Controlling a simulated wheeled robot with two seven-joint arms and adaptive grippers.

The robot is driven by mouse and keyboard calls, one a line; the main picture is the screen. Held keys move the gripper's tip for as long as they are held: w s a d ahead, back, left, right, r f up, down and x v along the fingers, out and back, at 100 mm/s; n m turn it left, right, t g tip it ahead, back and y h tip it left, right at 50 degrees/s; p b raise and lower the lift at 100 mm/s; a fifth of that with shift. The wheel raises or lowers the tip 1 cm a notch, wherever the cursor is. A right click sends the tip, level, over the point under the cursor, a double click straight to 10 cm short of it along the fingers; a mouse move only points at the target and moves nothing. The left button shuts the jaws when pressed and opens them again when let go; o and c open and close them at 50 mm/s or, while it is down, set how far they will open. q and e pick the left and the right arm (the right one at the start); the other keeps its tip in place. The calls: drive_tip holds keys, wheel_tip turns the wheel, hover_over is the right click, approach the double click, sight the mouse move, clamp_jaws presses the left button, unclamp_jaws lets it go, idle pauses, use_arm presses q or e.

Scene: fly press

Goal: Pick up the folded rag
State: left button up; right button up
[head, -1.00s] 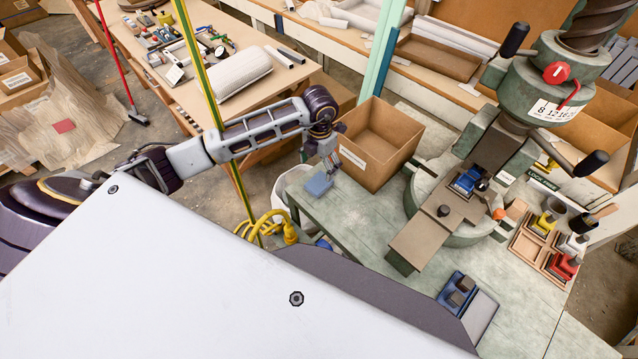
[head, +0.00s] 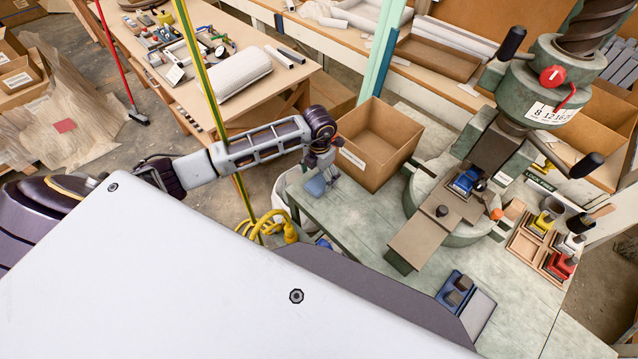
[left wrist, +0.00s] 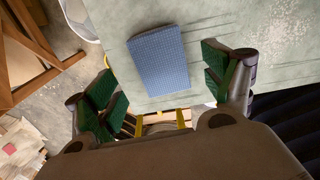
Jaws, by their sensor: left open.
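The folded rag is a blue checked rectangle (left wrist: 160,60) lying flat on the pale green bench, close to its edge, in the left wrist view. In the head view the rag (head: 316,186) is small and partly covered by my gripper. My left gripper (head: 321,172) is just above the rag in the head view. In the left wrist view its green-padded fingers (left wrist: 166,88) are wide apart and empty, with the rag beyond and between them. I cannot tell the exact height left above it. My right gripper is not in view.
An open cardboard box (head: 378,145) stands on the bench right beside the gripper. The green fly press (head: 455,200) stands further right, with a wooden tray of tools (head: 545,245) beyond. A yellow hose (head: 268,226) hangs by the bench's left edge. Bare bench lies in front of the box.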

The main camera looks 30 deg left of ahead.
sight(319, 182)
use_arm(q)
drive_tip(key=shift+s+f+p, duration=0.1)
drive_tip(key=shift+f+p, duration=0.25)
drive_tip(key=shift+f, duration=1.45)
drive_tip(key=c, duration=1.1)
drive_tip(key=shift+r, duration=0.15)
wheel_tip(319, 182, up, 10)
drive_tip(key=b, duration=0.1)
drive_tip(key=shift+b, duration=0.3)
